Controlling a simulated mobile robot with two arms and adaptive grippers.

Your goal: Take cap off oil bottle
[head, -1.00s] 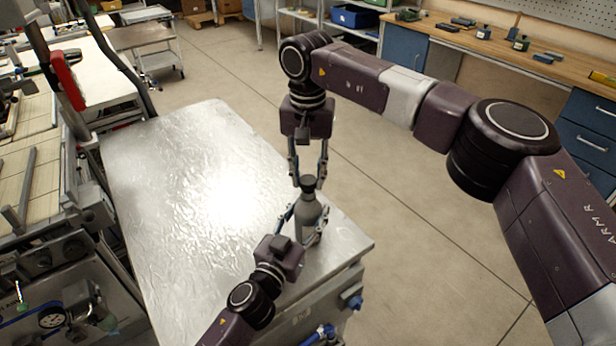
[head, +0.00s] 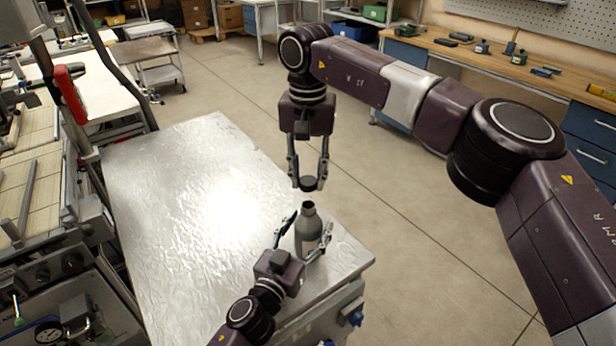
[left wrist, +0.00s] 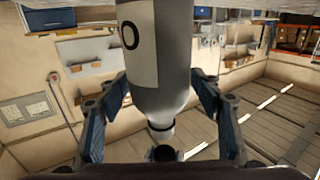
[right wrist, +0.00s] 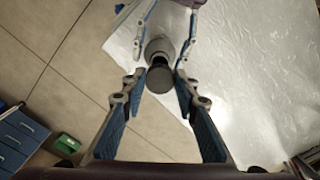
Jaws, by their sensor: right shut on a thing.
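The grey oil bottle (head: 306,236) stands upright near the front right corner of the metal table, its dark neck open at the top. Its body and pale label fill the middle of the left wrist view (left wrist: 158,60). My right gripper (head: 308,176) is shut on the dark round cap (head: 309,184) and holds it just above the bottle, apart from the neck. The cap also shows in the right wrist view (right wrist: 160,79). My left gripper (head: 308,224) has one finger on each side of the bottle, with visible gaps; it is open.
The shiny metal table (head: 180,190) is bare to the left of the bottle. Its right edge lies close to the bottle. A wooden workbench (head: 480,55) with small items stands at the back right, and a cart (head: 150,50) at the back left.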

